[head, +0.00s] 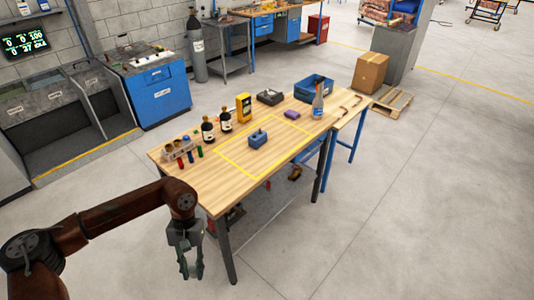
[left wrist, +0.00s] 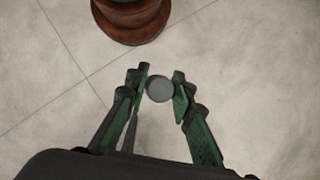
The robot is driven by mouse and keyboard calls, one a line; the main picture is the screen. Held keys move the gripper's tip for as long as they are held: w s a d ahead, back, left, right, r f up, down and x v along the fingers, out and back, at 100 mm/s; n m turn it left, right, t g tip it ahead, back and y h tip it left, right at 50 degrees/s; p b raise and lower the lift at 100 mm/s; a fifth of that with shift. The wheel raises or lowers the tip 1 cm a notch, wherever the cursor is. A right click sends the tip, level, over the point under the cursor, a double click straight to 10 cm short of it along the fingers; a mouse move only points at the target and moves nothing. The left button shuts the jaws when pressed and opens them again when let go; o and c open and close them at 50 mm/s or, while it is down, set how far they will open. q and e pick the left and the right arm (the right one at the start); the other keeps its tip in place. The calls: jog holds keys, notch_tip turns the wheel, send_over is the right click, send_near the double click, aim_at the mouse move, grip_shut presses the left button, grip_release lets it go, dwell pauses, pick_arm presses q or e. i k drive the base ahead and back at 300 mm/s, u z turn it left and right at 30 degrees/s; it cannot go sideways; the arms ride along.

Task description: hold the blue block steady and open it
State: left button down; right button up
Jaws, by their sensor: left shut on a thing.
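The blue block (head: 257,141) sits on the wooden table (head: 228,165), inside the yellow taped outline. A small dark part sticks up from its top. My left gripper (head: 192,268) hangs fingers-down in front of the table's near left corner, well apart from the block. In the left wrist view my left gripper (left wrist: 160,92) is shut on a round grey piece (left wrist: 160,89), seen end-on between the fingertips. Its length and the rest of its shape are hidden. My right gripper is not in view.
Dark bottles (head: 208,130), a yellow device (head: 243,107) and a rack with coloured pieces (head: 180,149) stand along the table's back and left. A blue bin (head: 314,87), a clear bottle (head: 318,105) and a purple item (head: 291,114) are toward the right. The front tabletop is clear.

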aim_at(259, 138)
jog(key=z, duration=0.7)
jog(key=i, duration=0.75)
jog(key=z, duration=0.85)
jog(key=i, duration=1.1)
jog(key=u, duration=0.55)
jog(key=i, duration=0.85)
jog(key=u, duration=1.4)
jog(key=i, duration=0.75)
jog(key=u, duration=0.05)
